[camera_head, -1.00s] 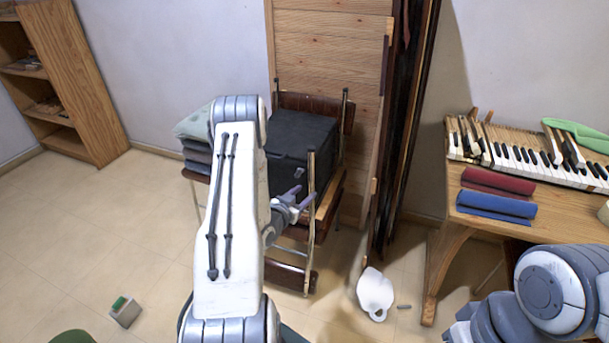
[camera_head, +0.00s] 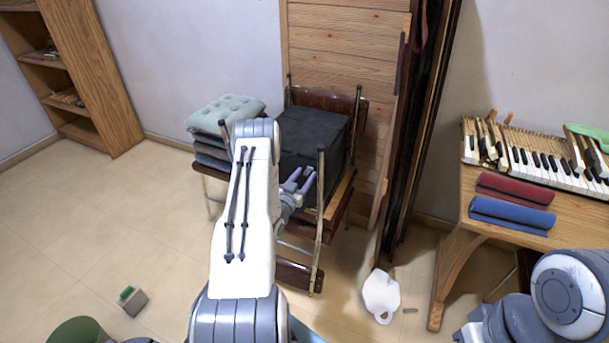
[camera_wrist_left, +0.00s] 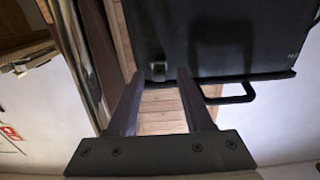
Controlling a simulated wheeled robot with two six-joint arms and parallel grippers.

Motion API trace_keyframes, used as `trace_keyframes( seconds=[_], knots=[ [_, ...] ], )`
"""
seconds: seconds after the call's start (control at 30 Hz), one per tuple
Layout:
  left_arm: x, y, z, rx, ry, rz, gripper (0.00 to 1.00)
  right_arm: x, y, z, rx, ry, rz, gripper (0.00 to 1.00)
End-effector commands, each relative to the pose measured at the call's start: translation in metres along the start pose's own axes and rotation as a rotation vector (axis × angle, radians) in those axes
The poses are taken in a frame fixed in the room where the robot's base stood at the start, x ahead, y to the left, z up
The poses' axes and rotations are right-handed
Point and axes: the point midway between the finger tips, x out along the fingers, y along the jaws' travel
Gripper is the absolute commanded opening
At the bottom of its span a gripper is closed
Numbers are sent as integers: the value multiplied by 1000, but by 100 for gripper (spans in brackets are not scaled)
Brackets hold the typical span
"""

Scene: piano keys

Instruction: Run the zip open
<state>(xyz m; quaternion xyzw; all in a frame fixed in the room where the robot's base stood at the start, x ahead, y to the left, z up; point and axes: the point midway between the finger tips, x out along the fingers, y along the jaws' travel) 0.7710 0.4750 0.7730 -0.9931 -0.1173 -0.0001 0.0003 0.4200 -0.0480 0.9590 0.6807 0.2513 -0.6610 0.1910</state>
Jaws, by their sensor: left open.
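A black case (camera_head: 318,133) with a dark top sits on the wooden chair by the wall; it fills the upper part of the left wrist view (camera_wrist_left: 225,30). A small metallic piece that looks like a zip pull (camera_wrist_left: 158,72) sits at the case's edge; I cannot tell how far the zip is open. My left gripper (camera_head: 300,179) is open in front of the case. In the left wrist view its fingers (camera_wrist_left: 160,85) lie either side of the small piece, with nothing clearly gripped. My right gripper is out of view.
A black handle (camera_wrist_left: 235,96) sticks out from the case's edge. Folded cushions (camera_head: 226,112) are stacked beside the case. The chair's metal post (camera_head: 320,205) stands close to my left gripper. A table (camera_head: 450,240) with piano keys and rolled cloths is at the right.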

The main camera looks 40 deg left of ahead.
Motion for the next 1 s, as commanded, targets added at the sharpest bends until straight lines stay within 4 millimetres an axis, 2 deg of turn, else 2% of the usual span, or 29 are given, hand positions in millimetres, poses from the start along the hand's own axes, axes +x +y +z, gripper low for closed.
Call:
trace_keyframes(
  seconds=[0.33, 0.37, 0.4, 0.47, 0.5, 1.0],
  knots=[
    [5, 0, 0, -1, -1, -1, 51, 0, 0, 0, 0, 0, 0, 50],
    [5, 0, 0, -1, -1, -1, 44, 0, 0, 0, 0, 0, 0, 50],
    [5, 0, 0, -1, -1, -1, 28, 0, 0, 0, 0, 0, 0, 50],
    [5, 0, 0, -1, -1, -1, 5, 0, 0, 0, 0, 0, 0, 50],
    [5, 0, 0, -1, -1, -1, 0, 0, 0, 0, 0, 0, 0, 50],
    [5, 0, 0, -1, 0, -1, 0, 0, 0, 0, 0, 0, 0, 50]
  ],
)
